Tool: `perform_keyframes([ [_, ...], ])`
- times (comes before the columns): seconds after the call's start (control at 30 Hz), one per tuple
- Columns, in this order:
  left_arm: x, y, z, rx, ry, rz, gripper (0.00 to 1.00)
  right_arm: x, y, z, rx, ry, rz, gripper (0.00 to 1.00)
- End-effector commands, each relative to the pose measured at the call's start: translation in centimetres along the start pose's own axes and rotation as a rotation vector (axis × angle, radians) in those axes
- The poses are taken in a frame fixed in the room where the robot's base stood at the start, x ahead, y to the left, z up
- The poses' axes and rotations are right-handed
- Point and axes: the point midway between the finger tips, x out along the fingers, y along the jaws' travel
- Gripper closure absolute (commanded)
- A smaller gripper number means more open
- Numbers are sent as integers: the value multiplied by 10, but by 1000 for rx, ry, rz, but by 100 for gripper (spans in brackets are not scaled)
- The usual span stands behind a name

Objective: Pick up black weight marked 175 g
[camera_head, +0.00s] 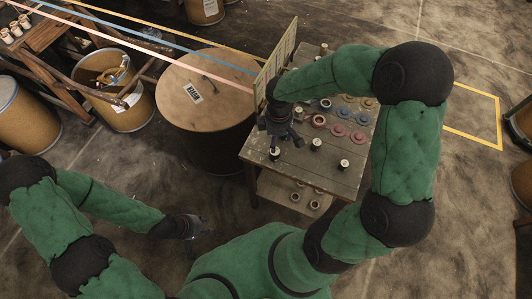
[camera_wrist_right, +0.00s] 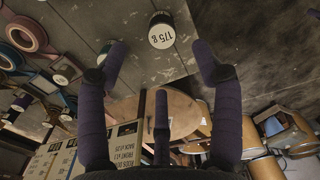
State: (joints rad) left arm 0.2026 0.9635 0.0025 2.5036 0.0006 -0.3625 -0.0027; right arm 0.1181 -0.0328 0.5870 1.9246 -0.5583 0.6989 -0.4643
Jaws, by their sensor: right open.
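The black weight marked 175 g (camera_wrist_right: 161,32) stands on the wooden table near its corner, with its white label facing up and upside down in the right wrist view. In the head view it seems to be the small black weight with a pale top (camera_head: 274,154) at the table's near left corner. My right gripper (camera_head: 279,130) is above the table's left side; the right wrist view shows its fingers (camera_wrist_right: 160,62) spread and empty, with the weight beyond the fingertips. My left gripper (camera_head: 203,229) hangs low, away from the table; its finger state is unclear.
Other black weights (camera_head: 344,165) and coloured tape rolls (camera_head: 338,131) stand on the table (camera_head: 312,184). An upright board (camera_head: 275,62) lines its left edge. A round drum (camera_head: 207,83) is left of it. Coloured tapes (camera_head: 180,42) stretch across the upper left.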

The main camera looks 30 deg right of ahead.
Motion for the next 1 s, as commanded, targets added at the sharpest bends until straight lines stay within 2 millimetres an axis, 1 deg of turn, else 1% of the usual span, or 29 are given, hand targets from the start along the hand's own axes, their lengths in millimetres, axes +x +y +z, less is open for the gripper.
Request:
perform_keyframes([
  [0.3, 16, -6, -1, 0, 0, 0, 60, 46, -1, 0, 2, -2, -3, 34],
  [0.57, 22, -8, -1, 0, 0, 0, 60, 62, 0, -1, 3, -1, -1, 34],
  [0.83, 39, -14, -2, 0, 0, 0, 60, 100, -1, -4, 4, -2, -2, 34],
  [0.9, 41, -14, -2, 0, 0, 0, 60, 105, -1, -4, 4, -1, -2, 34],
  [1.0, 40, -14, -2, 0, 0, 0, 60, 105, -1, -4, 4, 0, -1, 34],
])
